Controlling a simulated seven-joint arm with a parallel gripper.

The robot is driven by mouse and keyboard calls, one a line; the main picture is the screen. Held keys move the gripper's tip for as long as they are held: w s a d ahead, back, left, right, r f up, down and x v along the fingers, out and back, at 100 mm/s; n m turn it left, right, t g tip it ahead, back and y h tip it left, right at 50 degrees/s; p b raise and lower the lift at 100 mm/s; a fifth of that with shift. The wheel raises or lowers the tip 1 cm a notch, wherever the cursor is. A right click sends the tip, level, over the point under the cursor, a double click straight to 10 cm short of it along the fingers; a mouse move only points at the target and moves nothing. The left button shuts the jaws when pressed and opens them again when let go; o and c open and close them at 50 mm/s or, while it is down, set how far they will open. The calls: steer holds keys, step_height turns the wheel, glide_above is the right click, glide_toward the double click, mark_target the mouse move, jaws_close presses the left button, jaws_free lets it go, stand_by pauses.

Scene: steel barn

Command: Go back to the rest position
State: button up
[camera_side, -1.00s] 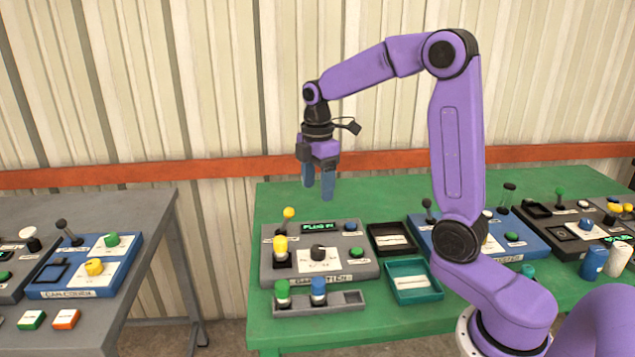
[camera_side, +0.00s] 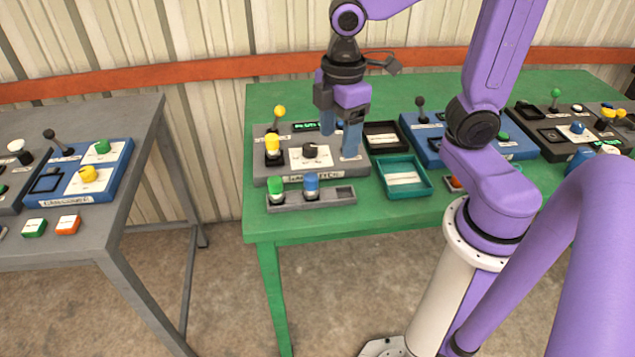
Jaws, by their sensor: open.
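My gripper (camera_side: 340,140) hangs from the purple arm with its blue fingers pointing down. I cannot tell how far above the panel the fingertips are. The panel carries a yellow plug (camera_side: 272,146), a black knob (camera_side: 309,151) and a yellow-topped lever (camera_side: 280,113). The fingers hide part of its display and its right side.
A grey holder (camera_side: 322,198) with green and blue plugs stands before the panel. A teal tray (camera_side: 404,190) and black tray (camera_side: 386,134) are to its right, then a blue panel (camera_side: 425,150). A grey table (camera_side: 90,130) stands left, across a gap.

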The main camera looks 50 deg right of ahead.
steer(key=s+f, duration=0.2)
steer(key=s, duration=1)
steer(key=shift+s+d+m, duration=0.25)
steer(key=shift+s+m, duration=0.05)
steer(key=shift+s, duration=0.1)
